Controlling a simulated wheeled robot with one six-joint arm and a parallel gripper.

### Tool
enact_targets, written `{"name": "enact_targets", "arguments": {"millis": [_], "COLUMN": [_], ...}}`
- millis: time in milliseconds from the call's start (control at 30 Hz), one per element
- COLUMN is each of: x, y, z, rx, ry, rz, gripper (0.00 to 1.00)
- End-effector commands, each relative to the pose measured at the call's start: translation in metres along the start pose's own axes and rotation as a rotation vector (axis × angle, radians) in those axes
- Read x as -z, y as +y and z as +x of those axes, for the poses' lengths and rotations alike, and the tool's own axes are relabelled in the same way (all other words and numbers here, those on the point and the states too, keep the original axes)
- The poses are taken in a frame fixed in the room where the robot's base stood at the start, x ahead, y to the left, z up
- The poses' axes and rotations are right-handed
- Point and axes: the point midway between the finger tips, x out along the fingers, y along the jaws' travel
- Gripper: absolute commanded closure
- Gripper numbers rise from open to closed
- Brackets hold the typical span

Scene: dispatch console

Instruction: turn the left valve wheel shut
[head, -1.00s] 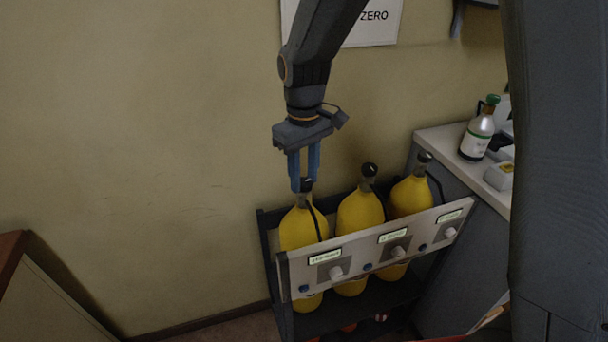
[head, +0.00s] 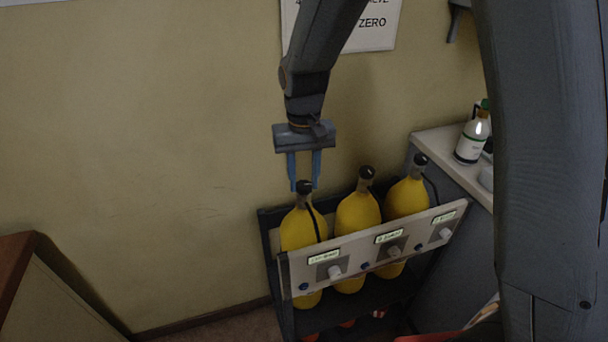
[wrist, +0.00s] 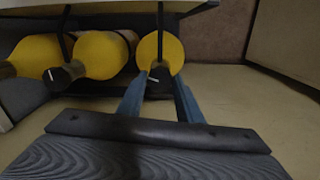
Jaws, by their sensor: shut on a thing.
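The left valve wheel (head: 304,187) is a small black knob on top of the leftmost yellow cylinder (head: 299,232). My gripper (head: 304,184) points down from above and its two blue fingers are shut on this wheel, one on each side. In the wrist view the wheel (wrist: 159,79) shows between the fingertips (wrist: 160,88), with a white line mark on its top. The wheel's sides are partly hidden by the fingers.
Two more yellow cylinders, the middle one (head: 357,214) and the right one (head: 406,198), stand close by in the dark rack. A pale panel (head: 340,272) with labels and knobs crosses the front. A counter with a bottle (head: 470,141) is at right; the wall is behind.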

Motion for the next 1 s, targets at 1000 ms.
{"name": "enact_targets", "arguments": {"millis": [1000], "x": [0.0018], "y": [0.0014], "z": [-0.0026], "rx": [0.003], "ry": [0.006], "rz": [0.951], "gripper": [0.90]}}
